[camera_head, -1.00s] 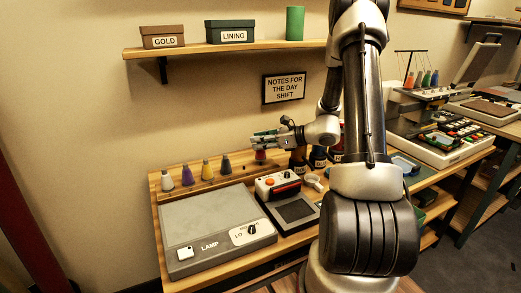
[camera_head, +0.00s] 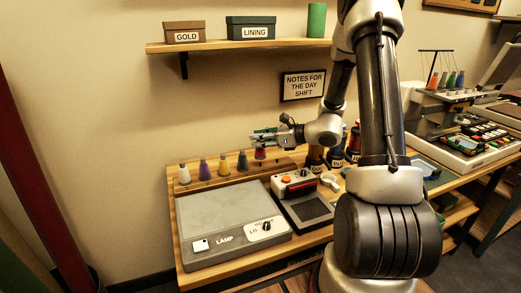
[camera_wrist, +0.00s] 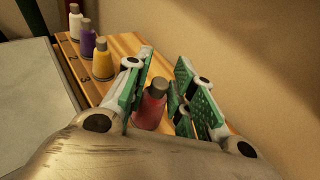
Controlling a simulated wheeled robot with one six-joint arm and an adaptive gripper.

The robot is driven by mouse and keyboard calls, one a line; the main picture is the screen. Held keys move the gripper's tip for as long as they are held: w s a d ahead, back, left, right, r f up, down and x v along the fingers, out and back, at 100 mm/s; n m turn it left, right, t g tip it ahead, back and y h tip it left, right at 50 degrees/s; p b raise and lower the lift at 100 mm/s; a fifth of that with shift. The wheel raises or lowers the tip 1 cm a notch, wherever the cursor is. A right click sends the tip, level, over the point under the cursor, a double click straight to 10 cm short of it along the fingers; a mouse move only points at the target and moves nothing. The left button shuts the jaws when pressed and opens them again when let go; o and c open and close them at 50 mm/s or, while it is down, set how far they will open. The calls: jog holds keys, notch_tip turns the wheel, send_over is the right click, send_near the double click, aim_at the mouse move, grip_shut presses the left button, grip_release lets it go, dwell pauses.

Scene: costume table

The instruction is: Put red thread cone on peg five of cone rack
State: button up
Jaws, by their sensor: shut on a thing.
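The red thread cone (camera_head: 260,154) is between the fingers of my gripper (camera_head: 265,138), which is shut on it. In the wrist view the red cone (camera_wrist: 150,107) stands roughly upright between the green-padded fingers (camera_wrist: 160,100). The wooden cone rack (camera_wrist: 125,45) carries a row of white (camera_head: 184,175), purple (camera_head: 204,170), yellow (camera_head: 223,166) and dark grey (camera_head: 242,161) cones. The red cone is at the right end of this row, beside the dark grey one. Its base and any peg under it are hidden, so I cannot tell whether it is seated.
A grey lamp box (camera_head: 235,215) lies in front of the rack. A device with an orange button (camera_head: 293,183) and dark bottles (camera_head: 335,157) stand to the right. The wall is close behind, with a shelf (camera_head: 235,45) above.

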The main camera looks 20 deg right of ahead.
jog(key=shift+f, duration=1.85)
jog(key=shift+f, duration=0.1)
jog(key=o, duration=1)
